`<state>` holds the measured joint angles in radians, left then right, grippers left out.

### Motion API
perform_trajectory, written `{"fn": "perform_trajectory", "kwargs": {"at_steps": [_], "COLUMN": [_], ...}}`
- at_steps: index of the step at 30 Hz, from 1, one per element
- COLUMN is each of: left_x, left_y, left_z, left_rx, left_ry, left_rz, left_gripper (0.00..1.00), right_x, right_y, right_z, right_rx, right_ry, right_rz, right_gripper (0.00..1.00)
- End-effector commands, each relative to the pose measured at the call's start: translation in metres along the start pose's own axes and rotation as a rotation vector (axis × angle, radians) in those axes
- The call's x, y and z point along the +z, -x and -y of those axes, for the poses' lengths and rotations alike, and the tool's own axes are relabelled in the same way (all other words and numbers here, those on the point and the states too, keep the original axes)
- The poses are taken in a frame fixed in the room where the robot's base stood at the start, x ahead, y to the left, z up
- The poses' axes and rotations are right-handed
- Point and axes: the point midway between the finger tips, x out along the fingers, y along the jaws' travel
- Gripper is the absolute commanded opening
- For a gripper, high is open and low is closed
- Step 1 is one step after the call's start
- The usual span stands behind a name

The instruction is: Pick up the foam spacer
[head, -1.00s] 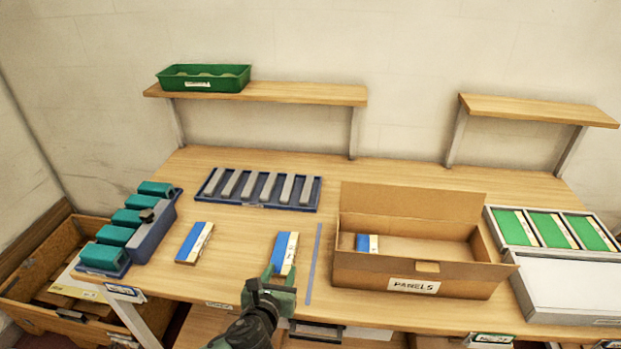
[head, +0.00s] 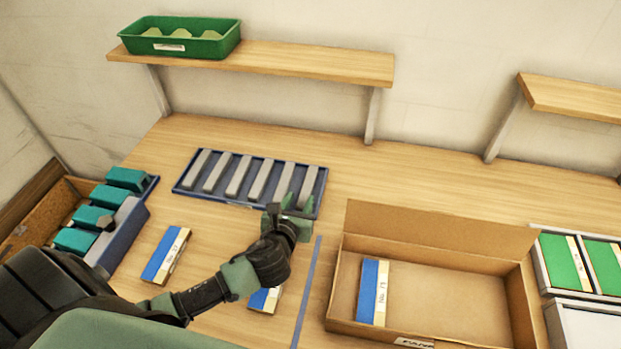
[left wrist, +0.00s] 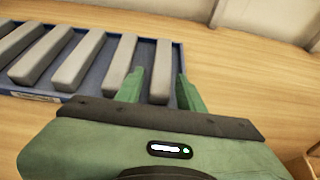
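Several long grey bars, which look like the foam spacers, lie side by side in a shallow blue tray (head: 188,188) on the table. The rightmost grey foam spacer (head: 306,184) is at the tray's right end; it also shows in the left wrist view (left wrist: 161,58). My left gripper (head: 297,201) is at the near right corner of the tray. In the left wrist view its green fingers (left wrist: 160,76) are apart, one to each side of the near end of that spacer, with nothing visibly gripped. My right gripper is not in view.
A blue-and-white panel (head: 166,254) lies left; another (head: 263,300) is partly hidden under my left arm. An open cardboard box (head: 440,225) holding one panel stands right, beyond a blue strip (head: 308,290). A shelf (head: 290,62) with a green bin (head: 185,45) overhangs behind.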

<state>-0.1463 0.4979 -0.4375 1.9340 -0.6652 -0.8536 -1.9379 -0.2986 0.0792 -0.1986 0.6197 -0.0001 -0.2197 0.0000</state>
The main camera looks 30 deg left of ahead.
Motion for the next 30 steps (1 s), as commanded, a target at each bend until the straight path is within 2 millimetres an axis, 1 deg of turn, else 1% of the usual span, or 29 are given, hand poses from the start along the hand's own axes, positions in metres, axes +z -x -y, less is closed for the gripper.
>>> {"fn": "perform_trajectory", "kwargs": {"at_steps": [1,4,8,11,15,18,24,25,26,27,29,30], "left_x": [0.001,0.002,0.004,0.007,0.005,0.005,0.004,0.004,0.004,0.004,0.004,0.004], "left_y": [-0.006,-0.018,-0.032,-0.047,-0.065,-0.070,-0.071,-0.071,-0.071,-0.071,-0.071,-0.071], "left_z": [0.000,0.000,0.002,0.003,0.003,0.004,0.003,0.003,0.003,0.003,0.003,0.003], "left_rx": [0.002,0.001,0.001,0.002,0.002,0.000,0.000,0.000,0.000,0.000,0.000,0.000], "left_ry": [0.001,0.001,0.001,0.002,0.000,0.001,0.000,0.000,0.000,0.000,0.000,0.000], "left_rz": [0.000,0.001,0.000,0.000,0.000,0.000,-0.001,0.000,0.000,0.000,0.000,0.000], "left_gripper": [0.38,0.38,0.38,0.38,0.38,0.38,0.38,0.35,0.27,0.16,0.00,0.00], "right_x": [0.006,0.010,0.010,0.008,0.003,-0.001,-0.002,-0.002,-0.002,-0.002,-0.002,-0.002], "right_y": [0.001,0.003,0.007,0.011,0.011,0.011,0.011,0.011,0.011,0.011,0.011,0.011], "right_z": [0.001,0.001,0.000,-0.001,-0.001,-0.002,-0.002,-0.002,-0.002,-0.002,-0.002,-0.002], "right_rx": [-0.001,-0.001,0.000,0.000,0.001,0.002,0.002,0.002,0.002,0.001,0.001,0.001], "right_ry": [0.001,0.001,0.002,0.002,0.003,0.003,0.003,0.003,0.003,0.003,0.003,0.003], "right_rz": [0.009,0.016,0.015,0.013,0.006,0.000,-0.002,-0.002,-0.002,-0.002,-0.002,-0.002], "right_gripper": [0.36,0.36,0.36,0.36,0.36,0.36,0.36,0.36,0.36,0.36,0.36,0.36]}}
